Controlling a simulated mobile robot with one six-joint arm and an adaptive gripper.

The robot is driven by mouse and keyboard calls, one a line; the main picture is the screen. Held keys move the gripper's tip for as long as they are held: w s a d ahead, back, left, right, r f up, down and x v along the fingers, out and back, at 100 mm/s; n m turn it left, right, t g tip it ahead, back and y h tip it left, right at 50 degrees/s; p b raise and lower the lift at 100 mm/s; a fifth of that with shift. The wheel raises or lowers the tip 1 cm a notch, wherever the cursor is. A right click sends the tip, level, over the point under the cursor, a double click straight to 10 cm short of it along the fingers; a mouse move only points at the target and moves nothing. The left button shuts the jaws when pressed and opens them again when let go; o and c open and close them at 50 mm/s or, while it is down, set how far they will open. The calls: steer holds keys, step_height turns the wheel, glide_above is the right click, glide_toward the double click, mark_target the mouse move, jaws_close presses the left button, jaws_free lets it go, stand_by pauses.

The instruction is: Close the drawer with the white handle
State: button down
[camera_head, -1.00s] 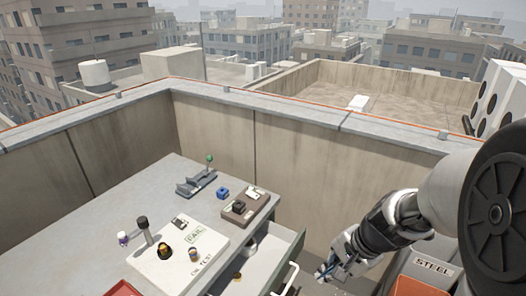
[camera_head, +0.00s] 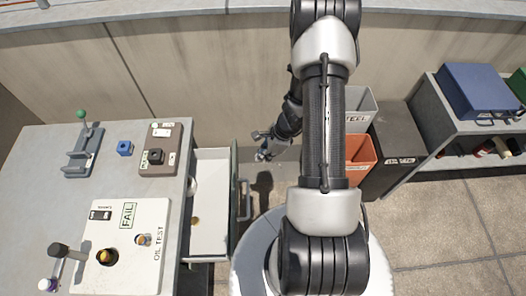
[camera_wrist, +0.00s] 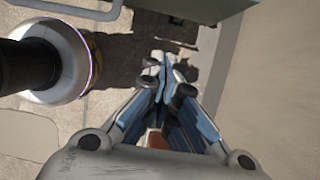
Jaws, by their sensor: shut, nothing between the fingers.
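The drawer (camera_head: 208,232) stands open, pulled out to the right from under the grey workbench. Its inside is pale, with a small brownish item in it. Its dark green front carries a pale bar handle (camera_head: 245,200) on the right side. In the wrist view the handle (camera_wrist: 70,9) crosses the top left, and the greenish drawer front (camera_wrist: 190,5) shows at the top. My gripper (camera_head: 261,155) is shut and empty, just right of the drawer front's far end and apart from the handle. In the wrist view its fingertips (camera_wrist: 166,76) are together over the floor.
Grey and orange bins (camera_head: 361,150) stand behind my arm. A shelf with a blue case (camera_head: 480,88) is at right. The concrete parapet closes the back.

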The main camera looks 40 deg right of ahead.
steer(key=w+a+f+b, duration=0.2)
steer(key=w+a+f, duration=0.1)
steer(key=a+f, duration=0.1)
steer(key=shift+w+a+f, duration=0.25)
steer(key=shift+a+f, duration=0.15)
steer(key=shift+a, duration=0.1)
steer(key=w+a, duration=0.3)
steer(key=a, duration=0.1)
steer(key=w+a, duration=0.3)
steer(key=a, duration=0.2)
steer(key=w+a, duration=0.3)
steer(key=a, duration=0.1)
steer(key=shift+w+a+b, duration=0.1)
steer(key=shift+a+b, duration=0.25)
steer(key=shift+d, duration=0.1)
